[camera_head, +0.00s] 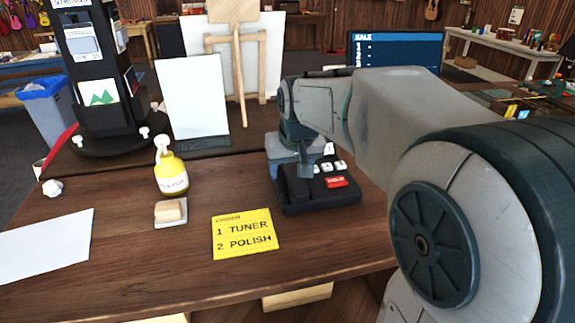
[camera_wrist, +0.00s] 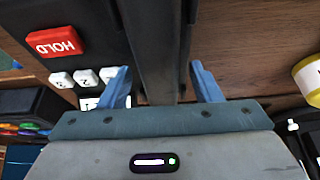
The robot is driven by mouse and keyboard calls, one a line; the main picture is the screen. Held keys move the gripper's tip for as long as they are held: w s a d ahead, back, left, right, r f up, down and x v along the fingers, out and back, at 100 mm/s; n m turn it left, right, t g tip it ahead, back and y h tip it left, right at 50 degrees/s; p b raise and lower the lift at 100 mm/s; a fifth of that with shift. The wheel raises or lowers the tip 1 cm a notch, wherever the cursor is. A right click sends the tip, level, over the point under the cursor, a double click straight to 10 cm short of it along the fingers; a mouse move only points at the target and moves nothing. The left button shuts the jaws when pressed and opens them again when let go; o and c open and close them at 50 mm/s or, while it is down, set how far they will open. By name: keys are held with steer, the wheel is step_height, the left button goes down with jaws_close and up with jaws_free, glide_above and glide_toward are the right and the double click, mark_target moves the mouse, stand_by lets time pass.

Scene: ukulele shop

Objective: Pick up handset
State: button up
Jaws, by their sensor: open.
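A black desk phone (camera_head: 345,203) with white keys and a red HOLD button sits on the wooden table, right of the yellow note. Its dark handset (camera_head: 296,192) lies along the left side of the phone, partly hidden by my gripper (camera_head: 293,170). In the wrist view the handset (camera_wrist: 158,40) runs as a long dark bar between the two blue fingers of my gripper (camera_wrist: 162,84). The fingers are open, one on each side of the bar, with gaps showing. Whether the fingertips reach down beside the handset is hard to tell.
A white board (camera_head: 192,100) and a dark rack (camera_head: 97,75) stand behind. A monitor (camera_head: 396,48) is beyond my arm.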

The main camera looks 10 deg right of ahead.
steer(key=c, duration=1.1)
steer(key=shift+c, duration=0.2)
